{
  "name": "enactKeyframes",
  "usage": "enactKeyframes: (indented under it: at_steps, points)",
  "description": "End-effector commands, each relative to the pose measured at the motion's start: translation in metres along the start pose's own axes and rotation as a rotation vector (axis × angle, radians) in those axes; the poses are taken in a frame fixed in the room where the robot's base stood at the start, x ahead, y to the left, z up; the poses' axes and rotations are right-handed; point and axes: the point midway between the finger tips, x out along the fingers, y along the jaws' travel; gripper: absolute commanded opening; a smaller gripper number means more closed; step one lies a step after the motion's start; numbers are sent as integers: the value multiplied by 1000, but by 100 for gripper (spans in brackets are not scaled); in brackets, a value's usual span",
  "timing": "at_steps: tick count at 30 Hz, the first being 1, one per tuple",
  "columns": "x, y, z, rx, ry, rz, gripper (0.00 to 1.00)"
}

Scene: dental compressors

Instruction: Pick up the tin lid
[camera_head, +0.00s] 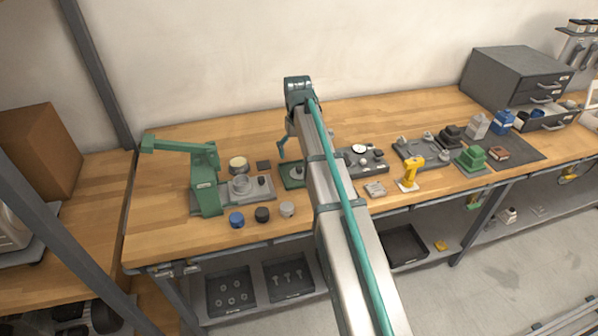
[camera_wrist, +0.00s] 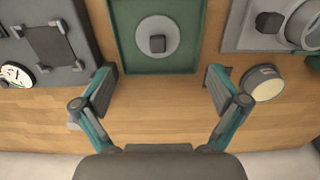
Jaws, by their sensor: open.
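The tin lid appears to be the round grey disc with a dark square knob (camera_wrist: 157,38), lying flat in a green tray (camera_wrist: 122,66). In the head view the lid (camera_head: 297,173) is partly hidden behind my arm, on the green tray (camera_head: 288,184). My gripper (camera_wrist: 160,82) is open and empty, its two fingers spread wide. In the wrist view the fingertips are just below the tray's near edge, and the lid is beyond them, roughly centred between them. One teal finger shows in the head view, above the bench behind the tray.
A round tin (camera_wrist: 263,85) stands close beside the right finger in the wrist view. A green press (camera_head: 205,180) stands left of the tray in the head view. A dark plate with a gauge (camera_head: 360,160) lies to its right. Bare wood lies in front of the tray.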

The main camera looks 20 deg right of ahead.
Motion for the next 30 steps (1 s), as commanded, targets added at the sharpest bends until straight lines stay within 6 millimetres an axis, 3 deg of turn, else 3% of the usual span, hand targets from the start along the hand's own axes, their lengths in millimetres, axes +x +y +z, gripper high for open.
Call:
enactKeyframes:
  at_steps: [13,21,30]
  points:
    - [32,2,3,0,-1,-1,97]
    - [63,3,5,0,0,-1,97]
    - [70,3,4,0,2,-1,97]
